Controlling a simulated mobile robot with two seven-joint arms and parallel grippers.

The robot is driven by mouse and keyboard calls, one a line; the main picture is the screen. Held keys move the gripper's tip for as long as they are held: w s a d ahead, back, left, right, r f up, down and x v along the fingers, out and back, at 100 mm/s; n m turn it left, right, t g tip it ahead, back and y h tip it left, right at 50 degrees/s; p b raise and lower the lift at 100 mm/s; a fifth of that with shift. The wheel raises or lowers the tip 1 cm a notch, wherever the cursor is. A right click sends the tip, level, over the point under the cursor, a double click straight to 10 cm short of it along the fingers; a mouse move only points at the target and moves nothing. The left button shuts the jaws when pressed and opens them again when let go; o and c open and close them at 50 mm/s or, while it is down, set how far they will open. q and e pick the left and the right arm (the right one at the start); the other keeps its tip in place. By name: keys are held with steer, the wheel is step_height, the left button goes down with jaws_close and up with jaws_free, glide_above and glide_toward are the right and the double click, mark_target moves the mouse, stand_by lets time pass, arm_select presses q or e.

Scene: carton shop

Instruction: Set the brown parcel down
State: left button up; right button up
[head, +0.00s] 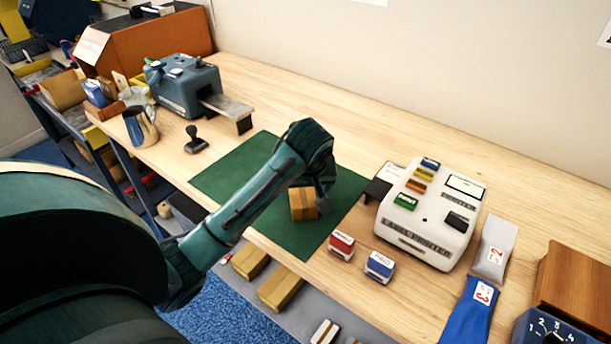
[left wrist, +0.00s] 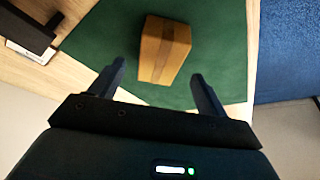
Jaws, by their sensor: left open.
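The brown parcel (head: 303,204) is a small carton with a tape band. It rests on the green mat (head: 232,172) near the mat's right part. In the left wrist view the parcel (left wrist: 165,50) lies just beyond and between the fingertips, apart from both fingers. My left gripper (left wrist: 158,82) is open and empty. In the head view my left gripper (head: 325,200) is beside and partly behind the parcel, with its fingers pointing down. My right gripper is not in view.
A white label printer (head: 430,218) stands right of the mat, with a red box (head: 341,245) and a blue box (head: 379,267) in front. A stamp (head: 195,140) and a blue-grey machine (head: 183,88) stand to the left. The mat's left part is clear.

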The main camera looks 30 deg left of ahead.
arm_select(q)
steer(key=v, duration=0.4)
steer(key=shift+r, duration=0.45)
steer(key=v, duration=0.2)
steer(key=shift+s+d+r, duration=0.15)
steer(key=shift+s+r, duration=0.05)
